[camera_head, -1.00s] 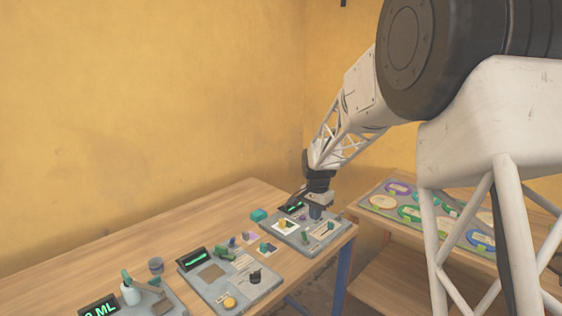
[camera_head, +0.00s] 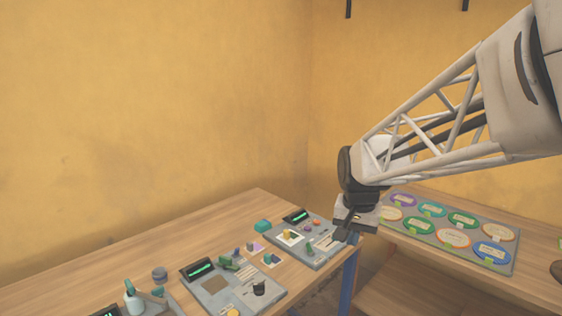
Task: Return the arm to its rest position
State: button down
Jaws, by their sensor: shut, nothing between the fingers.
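My gripper (camera_head: 347,233) is shut and empty. It hangs from the white lattice arm over the right end of the wooden table, just right of the far grey station. The far station (camera_head: 306,256) has a green-lit display (camera_head: 298,215), a white card with a yellow piece, and small coloured knobs. My gripper covers part of its right edge in this view. I cannot tell the exact height of the gripper above the table.
A board with several coloured ovals (camera_head: 450,238) lies on the right shelf. The air left of the arm is free.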

jog(key=s+d+n+t, duration=0.1)
jog(key=s+n, duration=0.3)
jog(key=s, duration=2)
jog(key=shift+s+d+f, duration=0.2)
jog(key=shift+d+f, duration=0.25)
